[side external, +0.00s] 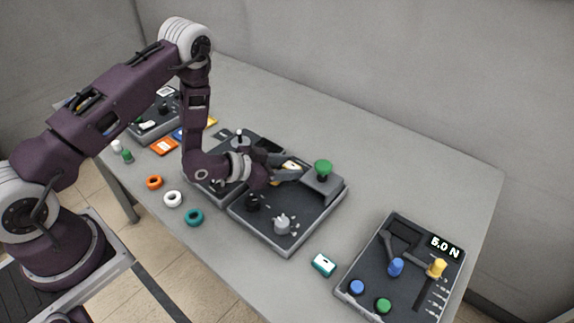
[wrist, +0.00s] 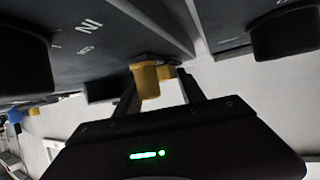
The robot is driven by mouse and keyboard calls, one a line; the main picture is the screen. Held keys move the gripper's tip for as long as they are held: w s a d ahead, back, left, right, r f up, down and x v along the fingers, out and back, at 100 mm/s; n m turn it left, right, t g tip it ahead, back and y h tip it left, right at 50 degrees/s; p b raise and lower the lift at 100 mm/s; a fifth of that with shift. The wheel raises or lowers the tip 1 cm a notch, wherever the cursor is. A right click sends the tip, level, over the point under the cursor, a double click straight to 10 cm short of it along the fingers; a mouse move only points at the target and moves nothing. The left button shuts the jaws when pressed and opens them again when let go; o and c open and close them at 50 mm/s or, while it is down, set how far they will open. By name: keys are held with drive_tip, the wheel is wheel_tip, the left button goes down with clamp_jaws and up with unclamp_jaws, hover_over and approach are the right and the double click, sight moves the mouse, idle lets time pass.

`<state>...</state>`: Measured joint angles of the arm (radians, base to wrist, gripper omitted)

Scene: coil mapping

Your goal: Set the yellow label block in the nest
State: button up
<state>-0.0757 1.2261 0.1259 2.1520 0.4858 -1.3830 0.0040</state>
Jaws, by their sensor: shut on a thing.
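My gripper (side external: 284,168) reaches over the middle tray (side external: 262,234), its fingers pointing toward the green knob. The yellow label block (wrist: 147,80) sits between the two fingers in the wrist view, and my gripper (wrist: 160,85) is shut on it. In the side view a small part of the block (side external: 292,166) shows at the fingertips, with a pale top face. The fingers hide most of it there. I cannot tell which recess is the nest, or whether the block touches the tray.
A green knob (side external: 323,167) stands on a grey housing just right of the fingers. A grey knob (side external: 282,224) is at the tray's front. A teal block (side external: 323,264) lies on the table. A tray with coloured pegs (side external: 437,268) stands right. Rings (side external: 194,217) lie left.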

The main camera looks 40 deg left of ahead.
idle(0.3)
drive_tip(key=o, duration=1.8)
drive_tip(key=shift+o, duration=0.3)
drive_tip(key=shift+d, duration=0.15)
drive_tip(key=shift+c, duration=0.3)
wheel_tip(320, 180, up, 3)
drive_tip(key=shift+w+d+r, duration=0.1)
drive_tip(key=shift+r, duration=0.1)
drive_tip(key=shift+c, duration=0.5)
drive_tip(key=shift+o, duration=0.8)
drive_tip(key=shift+r, duration=0.4)
drive_tip(key=shift+a+r, duration=0.2)
drive_tip(key=shift+r, duration=1.25)
